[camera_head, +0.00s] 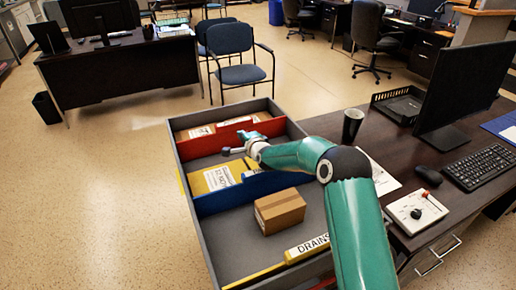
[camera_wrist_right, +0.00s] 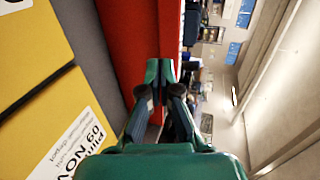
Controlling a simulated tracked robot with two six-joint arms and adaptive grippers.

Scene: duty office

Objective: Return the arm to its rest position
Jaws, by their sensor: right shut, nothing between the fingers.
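My right arm (camera_head: 360,230) is green. It comes in from the lower right and reaches left over a grey compartmented drawer box (camera_head: 199,228). My right gripper (camera_head: 232,151) is shut and empty above the compartment between the red divider and the blue divider. In the right wrist view its fingertips (camera_wrist_right: 160,78) are together in front of the red divider (camera_wrist_right: 143,28), with no object between them. Whether they touch the divider cannot be told. My left gripper is not in view.
Yellow files (camera_head: 212,180) lie below the gripper. A cardboard box (camera_head: 279,211) sits in the nearer compartment. On the desk to the right are a black cup (camera_head: 352,125), a monitor (camera_head: 465,85), a keyboard (camera_head: 481,166) and a white control box (camera_head: 416,211). Floor to the left is clear.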

